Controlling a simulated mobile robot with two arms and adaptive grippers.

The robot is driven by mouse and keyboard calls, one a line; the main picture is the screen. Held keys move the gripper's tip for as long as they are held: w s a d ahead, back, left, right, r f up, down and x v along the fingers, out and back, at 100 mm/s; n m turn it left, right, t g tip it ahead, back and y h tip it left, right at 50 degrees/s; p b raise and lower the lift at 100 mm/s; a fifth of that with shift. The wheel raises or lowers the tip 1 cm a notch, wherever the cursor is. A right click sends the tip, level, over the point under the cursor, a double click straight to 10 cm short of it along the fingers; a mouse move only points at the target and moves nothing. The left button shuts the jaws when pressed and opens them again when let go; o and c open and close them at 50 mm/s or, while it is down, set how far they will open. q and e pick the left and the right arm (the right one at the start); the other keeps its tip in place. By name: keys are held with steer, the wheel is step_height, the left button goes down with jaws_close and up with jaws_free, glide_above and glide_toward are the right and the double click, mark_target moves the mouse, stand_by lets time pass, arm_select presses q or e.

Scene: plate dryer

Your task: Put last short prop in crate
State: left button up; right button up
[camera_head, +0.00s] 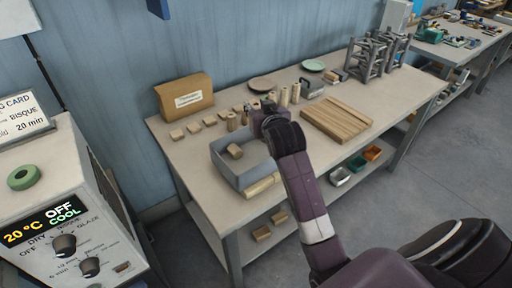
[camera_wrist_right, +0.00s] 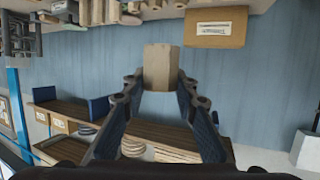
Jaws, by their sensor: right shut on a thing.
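The grey-blue crate (camera_head: 224,170) stands on the near left part of the workbench. One short tan prop (camera_head: 235,151) lies tilted inside it. My right gripper (camera_head: 262,110) is just behind the crate's far right side, above the bench. In the right wrist view its two fingers (camera_wrist_right: 160,82) are shut on a short tan prop (camera_wrist_right: 161,66). In the head view I cannot clearly tell the held prop from the props behind it. My left gripper is not in view.
Several taller props (camera_head: 284,96) stand behind my gripper. A cardboard box (camera_head: 185,97) and small tan blocks (camera_head: 194,127) are at the back left. A stack of wooden boards (camera_head: 336,119) lies to the right. Plates (camera_head: 262,84) and a grey rack (camera_head: 366,63) are farther back.

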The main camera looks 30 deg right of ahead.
step_height(320, 180, down, 15)
steer(key=shift+f+p, duration=0.1)
steer(key=shift+p, duration=0.25)
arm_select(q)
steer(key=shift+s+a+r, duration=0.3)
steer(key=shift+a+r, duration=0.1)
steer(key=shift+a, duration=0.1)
